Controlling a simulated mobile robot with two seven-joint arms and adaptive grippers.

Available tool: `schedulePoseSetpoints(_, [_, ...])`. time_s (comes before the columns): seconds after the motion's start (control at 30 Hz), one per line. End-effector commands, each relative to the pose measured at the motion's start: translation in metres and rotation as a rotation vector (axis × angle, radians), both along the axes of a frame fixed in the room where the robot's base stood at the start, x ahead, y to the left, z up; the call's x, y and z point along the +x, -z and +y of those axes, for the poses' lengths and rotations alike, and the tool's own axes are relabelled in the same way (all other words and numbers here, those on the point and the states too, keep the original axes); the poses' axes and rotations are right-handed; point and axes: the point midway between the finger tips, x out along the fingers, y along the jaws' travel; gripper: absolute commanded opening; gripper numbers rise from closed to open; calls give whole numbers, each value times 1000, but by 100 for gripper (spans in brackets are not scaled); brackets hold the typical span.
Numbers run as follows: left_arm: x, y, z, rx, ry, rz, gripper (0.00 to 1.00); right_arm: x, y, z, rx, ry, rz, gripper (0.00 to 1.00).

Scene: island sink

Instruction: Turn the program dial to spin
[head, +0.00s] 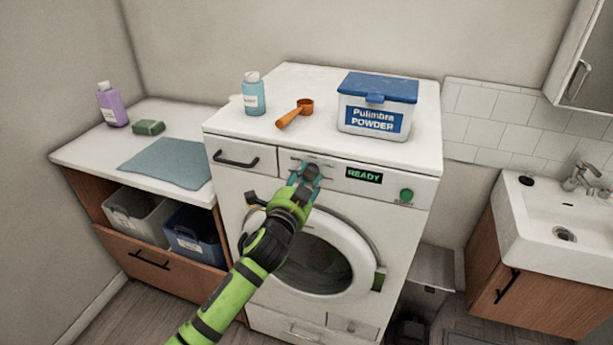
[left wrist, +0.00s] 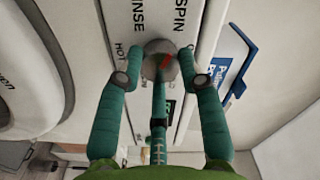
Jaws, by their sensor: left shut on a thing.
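The program dial (left wrist: 158,48) is a round grey knob with a red pointer mark in the left wrist view. The mark slants toward the upper right, toward the SPIN label (left wrist: 181,18). My left gripper (left wrist: 160,72) is shut on the dial, one teal finger on each side. In the head view the left gripper (head: 307,177) reaches the washing machine's (head: 400,238) front panel and partly hides the dial (head: 313,169). The display (head: 364,176) reads READY. My right gripper is not in view.
A green button (head: 406,195) is right of the display, and a drawer (head: 240,157) is left of the dial. On top stand a blue bottle (head: 253,95), an orange scoop (head: 295,114) and a powder box (head: 372,118).

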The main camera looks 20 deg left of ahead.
Motion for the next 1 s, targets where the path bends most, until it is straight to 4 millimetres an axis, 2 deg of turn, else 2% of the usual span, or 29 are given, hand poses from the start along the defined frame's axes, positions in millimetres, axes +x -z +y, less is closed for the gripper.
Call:
schedulePoseSetpoints(0.67, [0,4,2,66,-6,8,5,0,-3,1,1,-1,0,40])
schedulePoseSetpoints(0.7, [0,4,2,66,-6,8,45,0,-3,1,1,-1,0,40])
schedulePoseSetpoints(0.73, [0,4,2,66,-5,6,57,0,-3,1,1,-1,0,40])
schedulePoseSetpoints(0.77, [0,4,2,65,-5,6,61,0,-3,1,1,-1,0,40])
schedulePoseSetpoints(1.0, [0,1,1,64,-3,1,61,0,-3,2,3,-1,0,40])
